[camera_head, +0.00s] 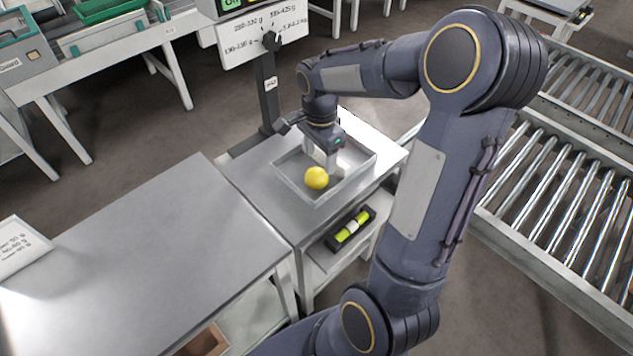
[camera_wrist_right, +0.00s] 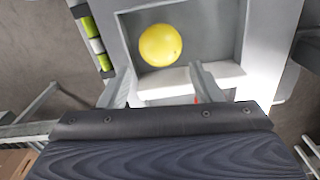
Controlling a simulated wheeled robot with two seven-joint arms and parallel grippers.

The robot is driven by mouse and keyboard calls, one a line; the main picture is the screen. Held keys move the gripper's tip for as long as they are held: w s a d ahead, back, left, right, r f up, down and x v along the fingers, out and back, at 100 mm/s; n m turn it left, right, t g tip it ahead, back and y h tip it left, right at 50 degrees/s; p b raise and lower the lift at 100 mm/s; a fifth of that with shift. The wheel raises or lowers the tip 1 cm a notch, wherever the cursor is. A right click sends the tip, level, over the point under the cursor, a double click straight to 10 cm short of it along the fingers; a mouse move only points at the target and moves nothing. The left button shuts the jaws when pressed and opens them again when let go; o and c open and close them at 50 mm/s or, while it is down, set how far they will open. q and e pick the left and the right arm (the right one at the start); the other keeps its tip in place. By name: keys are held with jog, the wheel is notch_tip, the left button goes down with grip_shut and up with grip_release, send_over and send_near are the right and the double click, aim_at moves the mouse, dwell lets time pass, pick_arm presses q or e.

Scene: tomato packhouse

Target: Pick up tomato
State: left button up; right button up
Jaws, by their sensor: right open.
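A yellow tomato (camera_head: 316,178) sits in a shallow grey metal tray (camera_head: 362,164) on the small stand, near the tray's front side. In the right wrist view the tomato (camera_wrist_right: 160,45) lies just beyond the fingertips, inside the tray (camera_wrist_right: 240,30). My right gripper (camera_head: 326,160) reaches down over the tray, right behind the tomato in the head view. In the right wrist view my right gripper (camera_wrist_right: 160,75) is open, with its two fingers apart and nothing between them. The left gripper does not show.
A bare metal table (camera_head: 150,240) stands to the left of the stand. A post with a sign (camera_head: 262,35) rises behind the tray. A dark holder with yellow-green items (camera_head: 350,229) sits on the shelf below. A roller conveyor (camera_head: 560,210) runs along the right.

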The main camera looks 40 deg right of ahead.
aim_at(317, 171)
jog(key=f, duration=0.4)
jog(key=f+b, duration=0.1)
jog(key=f, duration=0.1)
jog(key=shift+a+f, duration=0.2)
jog(key=shift+a, duration=0.15)
jog(key=shift+c, duration=0.2)
jog(key=c, duration=0.3)
